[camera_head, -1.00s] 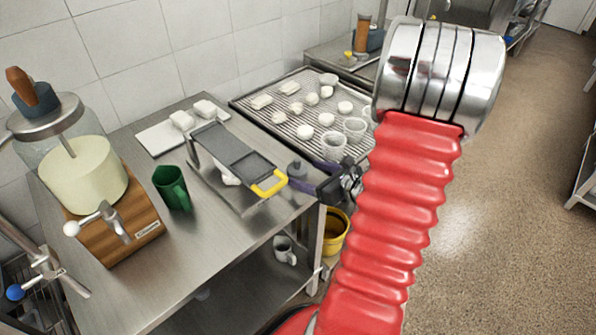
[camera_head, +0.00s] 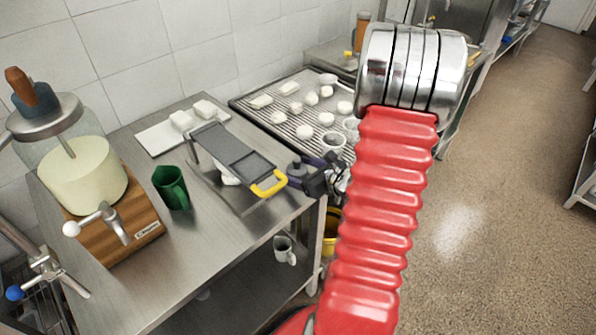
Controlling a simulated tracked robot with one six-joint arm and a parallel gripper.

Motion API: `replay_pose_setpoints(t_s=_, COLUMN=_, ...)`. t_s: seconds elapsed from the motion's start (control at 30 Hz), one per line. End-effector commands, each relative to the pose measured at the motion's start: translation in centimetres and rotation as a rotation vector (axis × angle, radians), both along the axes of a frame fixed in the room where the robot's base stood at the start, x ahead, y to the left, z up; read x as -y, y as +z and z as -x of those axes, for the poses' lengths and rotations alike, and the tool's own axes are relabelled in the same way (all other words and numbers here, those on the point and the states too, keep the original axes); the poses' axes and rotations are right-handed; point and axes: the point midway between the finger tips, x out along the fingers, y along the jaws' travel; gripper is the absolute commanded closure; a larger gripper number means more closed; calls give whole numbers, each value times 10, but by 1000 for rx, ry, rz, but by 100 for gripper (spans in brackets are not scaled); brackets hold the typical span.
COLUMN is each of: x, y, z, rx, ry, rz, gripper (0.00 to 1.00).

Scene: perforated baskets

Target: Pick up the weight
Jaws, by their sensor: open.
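The lower part of the weight is partly hidden by the gripper. I cannot tell whether the fingers touch it or are around it.
A slicer with a yellow handle (camera_head: 268,184), a green mug (camera_head: 172,188) and a glass jar on a wooden base (camera_head: 130,238) stand on the table (camera_head: 225,235). A rack (camera_head: 290,132) with several white cheeses lies behind. A yellow bucket (camera_head: 330,232) is below.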

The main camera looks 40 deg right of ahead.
Motion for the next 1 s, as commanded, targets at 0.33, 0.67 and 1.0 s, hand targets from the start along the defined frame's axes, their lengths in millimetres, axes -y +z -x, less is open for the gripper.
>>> replay_pose_setpoints(t_s=0.33, x=0, y=0, z=0, rx=0, ry=1, rz=0, gripper=43)
replay_pose_setpoints(t_s=0.67, x=0, y=0, z=0, rx=0, ry=0, rz=0, gripper=66)
replay_pose_setpoints(t_s=1.0, x=0, y=0, z=0, rx=0, ry=0, rz=0, gripper=90)
